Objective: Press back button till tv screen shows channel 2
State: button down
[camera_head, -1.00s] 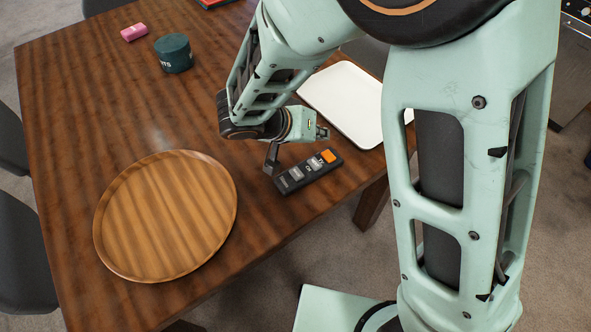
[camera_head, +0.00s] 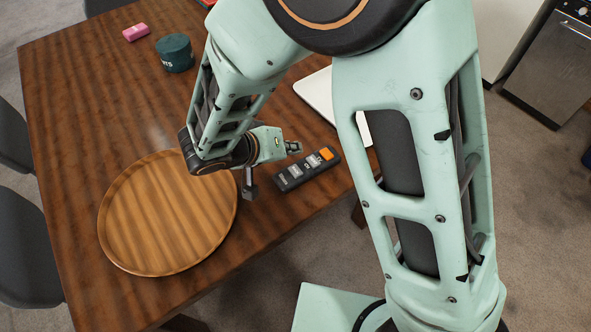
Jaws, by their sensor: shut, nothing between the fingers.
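A dark remote control (camera_head: 306,170) lies on the wooden table near its right edge. It has an orange button at its far right end and several grey or white buttons along it; their labels are too small to read for certain. My gripper (camera_head: 249,192) is shut and empty, pointing down just left of the remote's near end, between it and the round wooden tray. I cannot tell how high its tip is above the table. No TV screen is in view.
A round wooden tray (camera_head: 168,240) lies left of my gripper. A white tray (camera_head: 322,95) is partly hidden behind my arm. A dark green tin (camera_head: 175,53) and a pink block (camera_head: 136,32) stand at the back left. Dark chairs (camera_head: 28,250) line the left side.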

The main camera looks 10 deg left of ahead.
jog(key=b, duration=0.2)
send_over(293, 172)
notch_tip(293, 172, down, 4)
jog(key=shift+f, duration=0.1)
jog(key=shift+f+b, duration=0.7)
jog(key=shift+b, duration=0.25)
jog(key=shift+f+b, duration=0.8)
jog(key=shift+b, duration=0.95)
dwell(0.9)
jog(key=shift+r, duration=0.85)
jog(key=shift+r, duration=0.1)
jog(key=shift+r+p, duration=1)
jog(key=shift+r, duration=1.4)
